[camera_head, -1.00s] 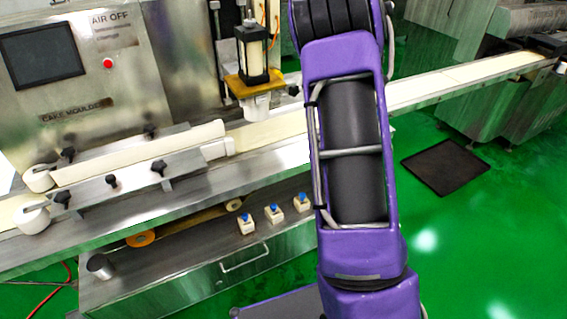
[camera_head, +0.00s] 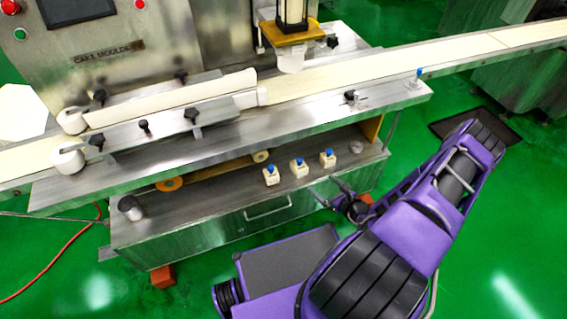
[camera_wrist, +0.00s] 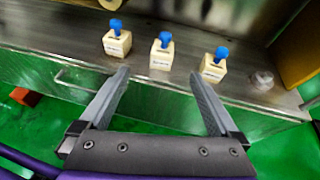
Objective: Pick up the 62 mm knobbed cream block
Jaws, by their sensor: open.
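Three cream blocks with blue knobs stand upright in a row on the machine's lower shelf (camera_head: 222,190): a left block (camera_head: 271,177), a middle block (camera_head: 299,170) and a right block (camera_head: 328,161). In the wrist view, the left block (camera_wrist: 117,43), middle block (camera_wrist: 161,56) and right block (camera_wrist: 212,69) carry small labels. I cannot read them, so I cannot tell which is 62 mm. My gripper (camera_head: 329,190) is open and empty, in front of the shelf edge and apart from the blocks. In the wrist view, my gripper (camera_wrist: 160,73) points toward the middle block.
A clear round piece (camera_wrist: 262,80) sits right of the blocks. A metal cylinder (camera_head: 130,207) stands at the shelf's left end. The steel worktop (camera_head: 300,125) overhangs behind the blocks and bears a small blue-topped piece (camera_head: 418,76).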

